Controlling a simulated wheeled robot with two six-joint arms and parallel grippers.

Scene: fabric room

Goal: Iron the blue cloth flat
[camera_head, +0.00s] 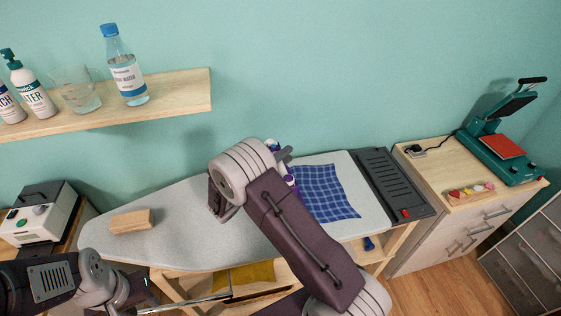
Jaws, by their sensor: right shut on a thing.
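The blue checked cloth (328,192) lies on the right part of the grey ironing board (180,210), mostly flat. A purple and white iron (290,180) shows only in part at the cloth's left edge, behind my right arm. My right gripper (284,156) is beside the iron's upper end and is shut on it; its fingers are mostly hidden by my own wrist. My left gripper (138,298) is low at the lower left, in front of the board and away from the cloth; its jaw state is unclear.
A wooden block (131,221) sits on the board's left part. A dark iron rest (394,184) is at the right end. A cabinet (465,210) with a heat press (505,145) stands further right. A shelf (170,103) with bottles hangs above left.

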